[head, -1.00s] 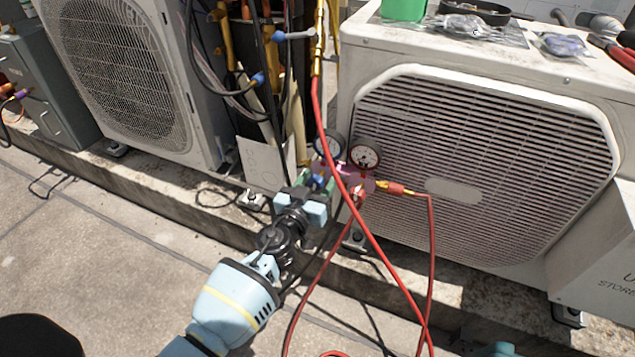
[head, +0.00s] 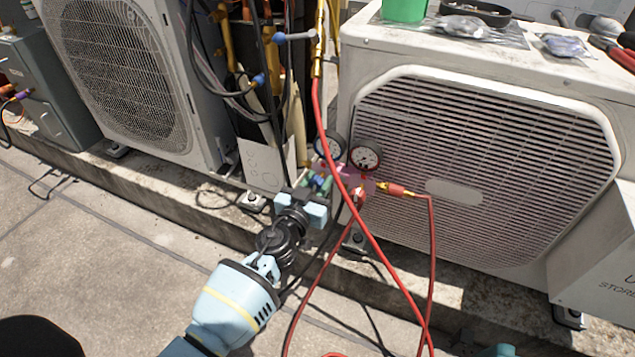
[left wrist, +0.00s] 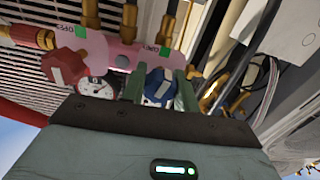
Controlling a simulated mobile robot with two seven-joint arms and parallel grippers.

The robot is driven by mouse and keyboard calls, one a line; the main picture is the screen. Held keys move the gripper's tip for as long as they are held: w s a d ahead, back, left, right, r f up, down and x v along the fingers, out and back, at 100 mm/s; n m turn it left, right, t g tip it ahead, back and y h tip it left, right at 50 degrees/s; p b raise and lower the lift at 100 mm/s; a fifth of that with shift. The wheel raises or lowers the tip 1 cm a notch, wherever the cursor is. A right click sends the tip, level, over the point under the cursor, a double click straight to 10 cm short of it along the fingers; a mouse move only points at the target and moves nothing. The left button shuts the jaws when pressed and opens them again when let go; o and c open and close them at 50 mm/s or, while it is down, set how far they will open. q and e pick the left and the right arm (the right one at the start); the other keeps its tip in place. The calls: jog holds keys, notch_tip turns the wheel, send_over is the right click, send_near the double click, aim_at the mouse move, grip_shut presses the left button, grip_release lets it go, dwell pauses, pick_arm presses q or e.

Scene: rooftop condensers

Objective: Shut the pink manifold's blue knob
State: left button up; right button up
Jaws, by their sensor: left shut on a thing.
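The pink manifold (head: 331,181) hangs in front of the right condenser, with two round gauges above it. In the left wrist view the pink manifold body (left wrist: 120,52) spans the top. Its blue knob (left wrist: 158,88), with a pale bar across its face, sits between the two green fingers of my left gripper (left wrist: 159,92). The fingers are shut on the knob from both sides. The head view shows my left gripper (head: 318,187) reaching up to the manifold's lower left side. The knob's exact turn position is unclear. My right gripper is not seen.
A red knob (left wrist: 66,67) sits beside the blue one on the manifold. A red hose (head: 378,243) crosses in front of the manifold and more hoses hang below. The right condenser (head: 500,170) stands close behind. The paving (head: 110,270) at left is clear.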

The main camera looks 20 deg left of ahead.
pick_arm(q)
jog(key=m, duration=0.7)
jog(key=shift+m+b, duration=0.35)
jog(key=shift+m, duration=0.05)
jog(key=m, duration=0.9)
jog(key=shift+a, duration=0.1)
jog(key=m, duration=0.2)
jog(key=shift+m, duration=0.4)
jog(key=m, duration=0.2)
jog(key=shift+m, duration=0.3)
jog(key=m, duration=0.2)
jog(key=shift+r+m, duration=0.1)
jog(key=shift+m, duration=0.3)
jog(key=m+p, duration=0.1)
jog(key=m, duration=0.1)
jog(key=shift+m, duration=0.4)
jog(key=m, duration=0.3)
jog(key=shift+m+p, duration=0.35)
jog(key=shift+m, duration=0.75)
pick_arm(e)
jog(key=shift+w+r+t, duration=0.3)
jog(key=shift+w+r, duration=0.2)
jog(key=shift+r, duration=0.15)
